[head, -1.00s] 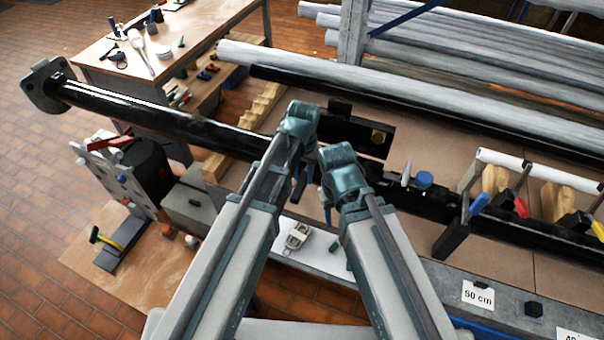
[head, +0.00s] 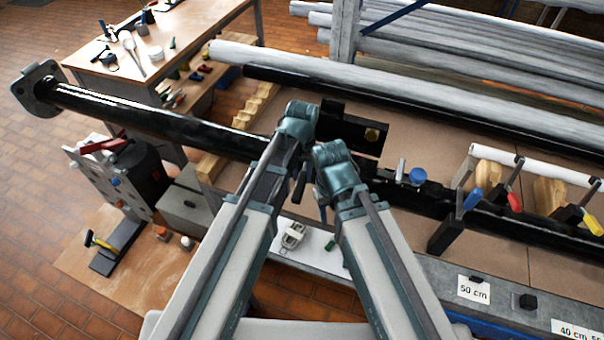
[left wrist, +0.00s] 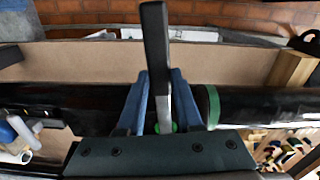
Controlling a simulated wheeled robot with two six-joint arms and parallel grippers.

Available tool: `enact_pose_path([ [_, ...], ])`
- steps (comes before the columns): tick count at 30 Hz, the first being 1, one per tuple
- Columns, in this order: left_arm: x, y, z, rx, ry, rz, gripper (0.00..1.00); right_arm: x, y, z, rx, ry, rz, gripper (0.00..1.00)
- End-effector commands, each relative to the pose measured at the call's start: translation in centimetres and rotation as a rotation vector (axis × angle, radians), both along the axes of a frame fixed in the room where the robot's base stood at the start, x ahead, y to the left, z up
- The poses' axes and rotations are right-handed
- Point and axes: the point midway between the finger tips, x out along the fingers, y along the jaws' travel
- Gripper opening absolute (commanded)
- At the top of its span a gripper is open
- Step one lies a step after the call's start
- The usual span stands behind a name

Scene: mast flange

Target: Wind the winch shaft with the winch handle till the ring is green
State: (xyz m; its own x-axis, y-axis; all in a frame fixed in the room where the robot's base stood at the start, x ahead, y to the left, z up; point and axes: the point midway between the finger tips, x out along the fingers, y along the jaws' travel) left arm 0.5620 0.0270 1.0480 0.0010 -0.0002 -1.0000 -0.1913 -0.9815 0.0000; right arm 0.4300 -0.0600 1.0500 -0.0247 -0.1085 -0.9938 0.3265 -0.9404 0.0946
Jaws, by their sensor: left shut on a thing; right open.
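In the left wrist view my left gripper (left wrist: 160,100) has its blue fingers shut on the winch handle (left wrist: 156,40), a black bar with a grey metal lower part. A bit of green (left wrist: 165,127) shows between the fingertips, low at the handle. A green band (left wrist: 213,106) circles the black mast (left wrist: 265,106) just right of the fingers. I cannot tell which green part is the ring, and the winch shaft is hidden. In the head view the left gripper is mostly hidden behind its own wrist. My right gripper (head: 323,205) is open and empty beside it, to the right.
The mast (head: 150,122) ends in a flange plate (head: 38,88) at the left. A "50 cm" label (head: 474,289) is on the front edge. A workbench (head: 175,40) stands behind.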

Motion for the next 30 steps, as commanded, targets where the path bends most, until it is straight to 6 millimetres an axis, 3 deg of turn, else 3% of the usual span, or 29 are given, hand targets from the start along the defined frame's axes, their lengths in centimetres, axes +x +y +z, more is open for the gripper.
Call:
enact_pose_path([
  [30,0.0,0.0,6.0,0.0,0.0,0.0,0.0,0.0,0.0,6.0,0.003,0.0,-0.013,0.5],
])
